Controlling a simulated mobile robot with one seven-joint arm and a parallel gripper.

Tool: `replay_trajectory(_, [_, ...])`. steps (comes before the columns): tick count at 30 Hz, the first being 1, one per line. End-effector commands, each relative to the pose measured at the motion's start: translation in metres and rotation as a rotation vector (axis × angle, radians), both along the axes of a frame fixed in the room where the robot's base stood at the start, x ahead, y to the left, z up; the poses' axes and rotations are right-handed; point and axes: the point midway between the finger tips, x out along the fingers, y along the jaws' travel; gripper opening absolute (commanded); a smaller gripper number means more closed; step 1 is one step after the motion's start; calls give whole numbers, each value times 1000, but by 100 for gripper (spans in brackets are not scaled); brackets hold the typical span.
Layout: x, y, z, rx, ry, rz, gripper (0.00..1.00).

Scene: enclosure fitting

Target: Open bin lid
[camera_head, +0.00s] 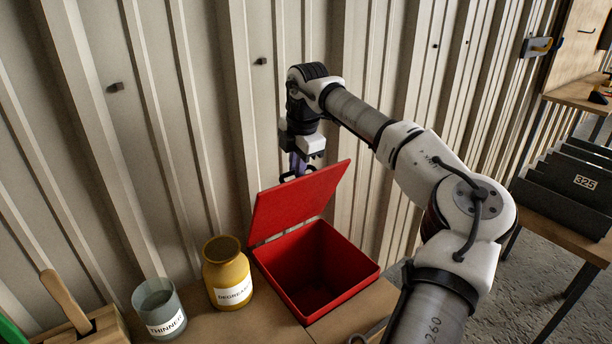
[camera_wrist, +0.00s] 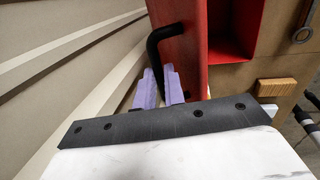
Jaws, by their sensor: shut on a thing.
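The red bin (camera_head: 349,295) stands on the bench with its mouth uncovered and its inside in view. Its red lid (camera_head: 300,203) is hinged up along the back edge and leans steeply open. In the wrist view the lid (camera_wrist: 188,60) is seen nearly edge-on, with the bin's inside (camera_wrist: 232,28) to its right. A black bent handle (camera_wrist: 153,45) sticks out from the lid. My gripper (camera_head: 298,168) is behind the top of the lid. Its purple fingers (camera_wrist: 160,75) are shut on the handle, whose lower part is partly hidden between them.
A yellow degreaser jar (camera_head: 229,276) stands close left of the bin, with a grey thinner cup (camera_head: 160,312) further left. A corrugated wall (camera_head: 200,120) is close behind my gripper. A side table with a black rack (camera_head: 570,185) is at right.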

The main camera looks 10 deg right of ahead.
Motion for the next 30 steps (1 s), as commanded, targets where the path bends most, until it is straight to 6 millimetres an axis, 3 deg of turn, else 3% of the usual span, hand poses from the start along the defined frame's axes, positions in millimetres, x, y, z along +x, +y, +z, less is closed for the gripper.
replay_trajectory(3, [22, 15, 2, 5, 15, 12, 0])
replay_trajectory(12, [61, 32, 2, 4, 19, 12, 0])
replay_trajectory(21, [78, 38, -3, 4, 21, 13, 0])
replay_trajectory(30, [79, 39, -5, 3, 23, 13, 0])
